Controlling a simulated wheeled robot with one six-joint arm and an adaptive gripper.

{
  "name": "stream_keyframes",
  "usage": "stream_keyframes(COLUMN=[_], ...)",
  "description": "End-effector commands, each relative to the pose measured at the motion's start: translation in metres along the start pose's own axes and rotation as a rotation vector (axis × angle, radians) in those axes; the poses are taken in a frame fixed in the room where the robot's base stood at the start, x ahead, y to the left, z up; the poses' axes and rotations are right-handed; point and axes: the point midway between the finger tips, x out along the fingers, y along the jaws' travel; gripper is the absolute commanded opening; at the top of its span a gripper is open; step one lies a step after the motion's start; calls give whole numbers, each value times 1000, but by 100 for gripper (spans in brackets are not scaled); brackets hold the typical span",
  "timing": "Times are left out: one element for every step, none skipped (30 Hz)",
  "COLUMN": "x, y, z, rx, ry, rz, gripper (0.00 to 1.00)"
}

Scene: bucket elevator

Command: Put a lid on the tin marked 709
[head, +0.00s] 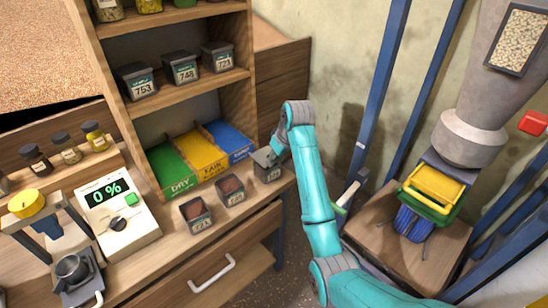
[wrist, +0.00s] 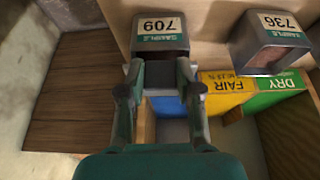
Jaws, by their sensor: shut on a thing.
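The tin marked 709 (wrist: 160,30) is at the top middle of the wrist view, its label facing the bench's front. In the head view this tin (head: 268,173) stands at the right end of the bench.
Open tins 736 (head: 230,189) and 721 (head: 196,214) stand left of 709, with brown contents. Green (head: 171,171), yellow (head: 203,157) and blue (head: 230,140) trays lie behind. Several lidded tins stand on the shelf (head: 190,92) above. A meter (head: 118,213) is at left.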

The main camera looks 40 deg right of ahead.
Motion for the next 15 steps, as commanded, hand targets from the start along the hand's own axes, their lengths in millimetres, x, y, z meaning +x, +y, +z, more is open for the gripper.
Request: stream_keyframes(x=[0,0,1,1,2,3,4,5,6,6,7,8,9,9,10], y=[0,0,0,0,0,0,0,0,0,0,0,0,0,0,0], z=[0,0,0,1,1,1,2,2,2,3,3,3,4,4,4], rx=[0,0,0,0,0,0,0,0,0,0,0,0,0,0,0], ry=[0,0,0,-1,-1,-1,-1,-1,-1,-1,-1,-1,-1,-1,0], rz=[0,0,0,0,-1,-1,-1,-1,-1,-1,-1,-1,0,0,0], gripper=[0,0,0,0,0,0,0,0,0,0,0,0,0,0,0])
